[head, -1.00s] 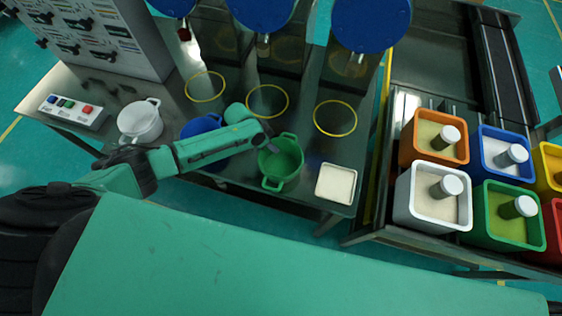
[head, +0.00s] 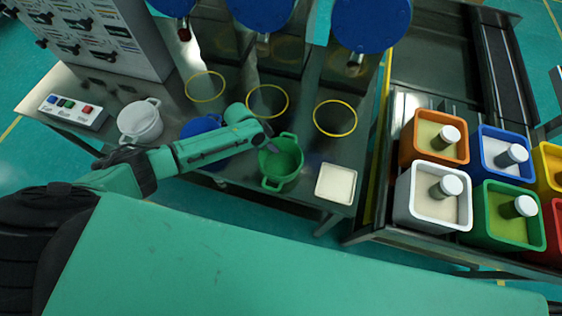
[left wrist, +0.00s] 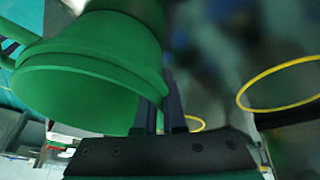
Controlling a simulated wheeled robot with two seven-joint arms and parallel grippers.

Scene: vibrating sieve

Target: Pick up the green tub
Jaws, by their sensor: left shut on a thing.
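The green tub (head: 284,166) stands open-topped near the front edge of the metal table in the head view, with a handle at its far side and one at its near side. It fills the upper left of the left wrist view (left wrist: 85,75). My left gripper (head: 270,146) reaches the tub's left far rim. In the left wrist view its dark fingers (left wrist: 162,108) are shut on the tub's wall at the rim. I cannot tell whether the tub is clear of the table. My right gripper is not in view.
A blue tub (head: 203,126) sits partly behind my left arm, and a white tub (head: 140,122) is farther left. A square cream-filled tray (head: 336,184) is close on the right. Yellow rings (head: 335,102) mark the table under the blue sieve units (head: 371,22). Coloured bins stand at right.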

